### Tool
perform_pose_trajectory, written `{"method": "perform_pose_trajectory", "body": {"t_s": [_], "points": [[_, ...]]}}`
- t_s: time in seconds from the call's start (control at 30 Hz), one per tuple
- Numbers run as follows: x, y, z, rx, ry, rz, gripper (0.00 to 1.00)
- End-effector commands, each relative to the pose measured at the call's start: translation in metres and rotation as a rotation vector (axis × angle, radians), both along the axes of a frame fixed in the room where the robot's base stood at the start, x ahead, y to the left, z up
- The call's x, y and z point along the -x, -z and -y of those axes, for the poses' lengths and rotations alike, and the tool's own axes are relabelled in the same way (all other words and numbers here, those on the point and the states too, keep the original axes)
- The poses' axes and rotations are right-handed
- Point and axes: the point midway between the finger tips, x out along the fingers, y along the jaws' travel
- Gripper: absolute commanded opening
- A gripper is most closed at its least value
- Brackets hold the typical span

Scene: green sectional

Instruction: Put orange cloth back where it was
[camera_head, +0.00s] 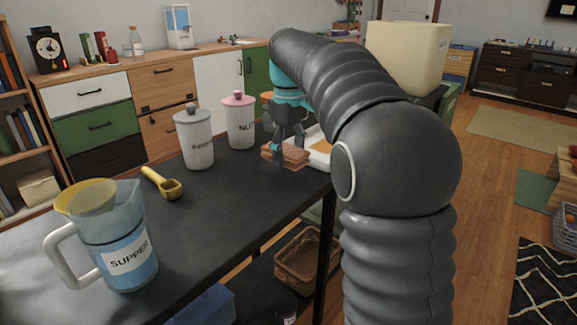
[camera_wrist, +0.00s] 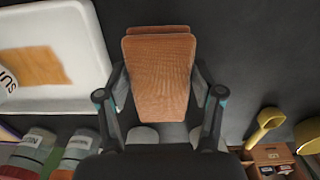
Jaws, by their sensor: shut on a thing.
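My gripper (camera_head: 288,140) points down over the far right part of the dark table and is shut on a folded orange-brown cloth (camera_head: 273,153). In the wrist view my gripper (camera_wrist: 160,95) has a finger on each side of the cloth (camera_wrist: 158,62), which looks like a thick folded pad. The cloth is at or just above the table top; I cannot tell whether it touches. A white tray (camera_head: 313,135) lies right beside it, partly hidden by my arm. The tray (camera_wrist: 98,45) holds a flat orange patch and a white lettered thing in the wrist view.
Two lidded white canisters, one grey-topped (camera_head: 197,142) and one pink-topped (camera_head: 240,122), stand left of my gripper. A yellow scoop (camera_head: 165,184) and a SUPPER jug (camera_head: 118,240) are nearer. The table (camera_head: 225,215) is clear between them and its right edge. A basket (camera_head: 300,262) sits below.

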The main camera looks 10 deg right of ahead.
Motion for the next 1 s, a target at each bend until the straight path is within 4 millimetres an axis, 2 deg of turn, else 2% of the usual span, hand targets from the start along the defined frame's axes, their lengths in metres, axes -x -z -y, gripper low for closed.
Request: {"method": "perform_pose_trajectory", "body": {"t_s": [0.17, 0.4, 0.8, 0.83, 0.9, 1.0], "points": [[-0.001, 0.01, -0.001, 0.0, 0.001, 0.0, 0.34], [-0.001, 0.04, -0.001, 0.001, 0.001, -0.001, 0.34], [-0.001, 0.045, -0.001, 0.0, 0.001, 0.001, 0.34], [-0.001, 0.044, -0.001, 0.0, 0.001, 0.001, 0.74], [-0.001, 0.044, -0.001, 0.0, 0.001, 0.001, 0.92], [-0.001, 0.044, -0.001, 0.0, 0.001, 0.001, 0.92]]}}
